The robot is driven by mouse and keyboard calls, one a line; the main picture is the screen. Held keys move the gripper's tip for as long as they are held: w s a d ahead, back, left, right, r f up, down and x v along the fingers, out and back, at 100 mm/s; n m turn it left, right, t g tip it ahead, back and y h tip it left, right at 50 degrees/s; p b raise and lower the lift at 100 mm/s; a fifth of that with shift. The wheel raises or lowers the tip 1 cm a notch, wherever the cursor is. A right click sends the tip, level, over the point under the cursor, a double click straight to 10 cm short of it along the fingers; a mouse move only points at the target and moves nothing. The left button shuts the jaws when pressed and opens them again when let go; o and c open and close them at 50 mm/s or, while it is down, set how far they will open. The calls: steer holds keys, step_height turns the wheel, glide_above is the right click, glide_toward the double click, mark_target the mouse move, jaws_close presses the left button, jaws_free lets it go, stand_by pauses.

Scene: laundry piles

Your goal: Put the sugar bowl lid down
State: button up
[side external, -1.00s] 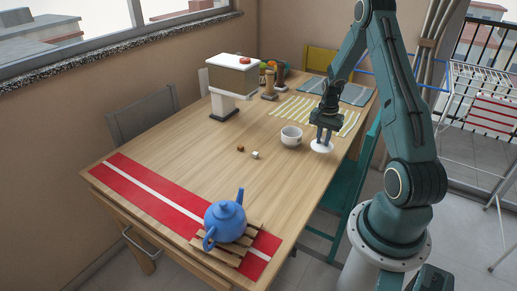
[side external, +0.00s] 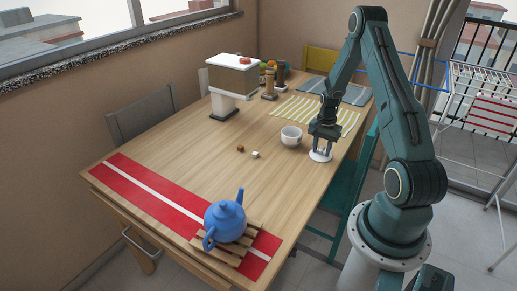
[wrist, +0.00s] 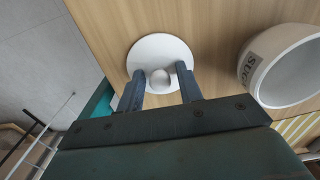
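The sugar bowl lid (side external: 320,156) is a white disc lying flat on the wooden table, close to its right edge. In the wrist view the lid (wrist: 157,50) shows its round knob (wrist: 160,79) facing my gripper. My gripper (side external: 321,150) points down over the lid. In the wrist view the fingers of my gripper (wrist: 160,88) are open on either side of the knob, with a gap on each side. The white sugar bowl (side external: 291,136) stands uncovered to the left of the lid, apart from it; the wrist view shows the bowl (wrist: 284,68) with part of its lettering.
A yellow striped mat (side external: 300,110) lies behind the bowl. Two small cubes (side external: 248,152) lie left of it. A blue teapot (side external: 226,221) stands on a wooden trivet (side external: 197,241) over a red runner (side external: 150,195). A teal chair (side external: 345,195) stands beside the table's right edge.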

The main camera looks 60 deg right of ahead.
mark_target(321, 147)
steer(key=shift+r, duration=0.15)
step_height(321, 147, up, 12)
stand_by(1.0)
stand_by(0.5)
steer(key=w+a+r+n+t+h, duration=0.1)
steer(key=w+a+r+n+t, duration=0.15)
steer(key=a+r+n, duration=1.1)
steer(key=s+a+r+n+t, duration=0.1)
steer(key=s+a+r, duration=0.2)
steer(key=a, duration=0.4)
steer(key=s+a+r+n+t, duration=0.1)
steer(key=s+a+r+n, duration=0.1)
steer(key=s+a, duration=0.3)
steer(key=s+a+r+n+t+y, duration=0.1)
steer(key=s+a+r, duration=0.3)
steer(key=a, duration=0.7)
steer(key=shift+s+a+r, duration=0.25)
steer(key=shift+s+r, duration=0.1)
